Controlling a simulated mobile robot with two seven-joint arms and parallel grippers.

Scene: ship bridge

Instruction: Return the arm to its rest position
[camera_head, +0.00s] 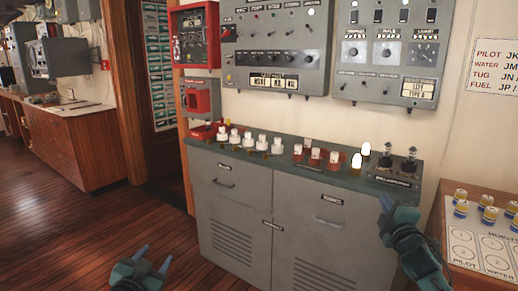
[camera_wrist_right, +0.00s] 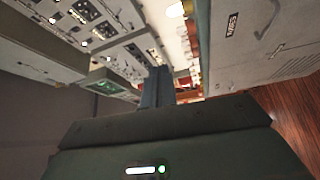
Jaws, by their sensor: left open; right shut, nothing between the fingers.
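My left gripper (camera_head: 153,259) shows low in the head view, in front of the grey cabinet and above the wooden floor. Its two blue fingertips are apart, with nothing between them. My right gripper (camera_head: 385,205) is at the right, in front of the cabinet's right end and a little below its top. Its fingers are together and empty. They also show in the right wrist view (camera_wrist_right: 156,88), pressed together, with panels and the cabinet beyond.
A grey cabinet (camera_head: 236,203) carries several white, red and lit knobs and a lever unit (camera_head: 397,168). Control panels (camera_head: 272,45) hang above. A wooden stand (camera_head: 462,262) with several capped pieces is close right of my right arm. The floor (camera_head: 60,235) at left is clear.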

